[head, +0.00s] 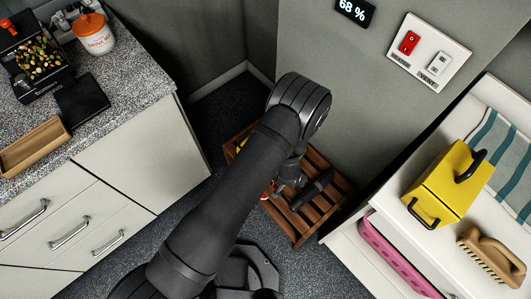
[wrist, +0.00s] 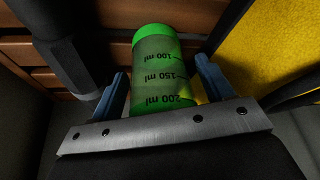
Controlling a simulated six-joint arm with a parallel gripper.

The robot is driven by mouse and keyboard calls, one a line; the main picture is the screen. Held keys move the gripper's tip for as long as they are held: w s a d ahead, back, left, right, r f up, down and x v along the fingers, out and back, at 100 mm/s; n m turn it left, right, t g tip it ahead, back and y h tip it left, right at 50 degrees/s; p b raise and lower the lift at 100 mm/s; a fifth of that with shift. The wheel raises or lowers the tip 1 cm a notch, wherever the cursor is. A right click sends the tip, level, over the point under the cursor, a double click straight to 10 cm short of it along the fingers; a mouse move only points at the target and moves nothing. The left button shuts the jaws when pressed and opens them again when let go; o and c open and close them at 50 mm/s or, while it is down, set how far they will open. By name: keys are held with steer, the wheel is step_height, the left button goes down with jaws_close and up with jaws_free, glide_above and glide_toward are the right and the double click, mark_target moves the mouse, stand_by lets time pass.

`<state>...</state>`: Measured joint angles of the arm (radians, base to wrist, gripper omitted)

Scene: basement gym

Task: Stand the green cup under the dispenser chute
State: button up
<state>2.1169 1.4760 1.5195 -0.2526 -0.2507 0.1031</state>
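The green cup (wrist: 160,65) with ml markings lies between the two blue fingers of my gripper (wrist: 164,88) in the wrist view. A narrow gap shows between the cup and the right finger; the left finger is very close to it or touching. In the head view my arm reaches down to a slatted wooden rack on the floor, and the cup is hidden there. The dispenser (head: 38,62), a black unit with colourful pieces in it, stands on the counter at upper left. Its chute is not clearly visible.
The slatted wooden rack (head: 330,201) holds a dark object (head: 311,190). The speckled counter (head: 130,75) bears a dark slab (head: 83,99), a wooden tray (head: 35,147) and a white-and-orange jar (head: 94,36). A yellow box (head: 447,182) and a brush (head: 490,252) are at right.

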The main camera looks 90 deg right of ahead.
steer(key=shift+o, duration=0.4)
steer(key=v, duration=1.2)
steer(key=shift+r, duration=0.15)
steer(key=w+a+f+g+h, duration=0.3)
steer(key=w+a+f+h, duration=0.15)
steer(key=a+h, duration=0.45)
steer(key=shift+g+y, duration=0.3)
steer(key=x, duration=1)
steer(key=shift+s+f, duration=0.4)
steer(key=shift+f, duration=0.15)
steer(key=shift+f+x, duration=0.15)
steer(key=shift+x, duration=1.35)
steer(key=shift+f+x, duration=0.1)
steer(key=shift+x, duration=1.35)
steer(key=shift+w, duration=0.1)
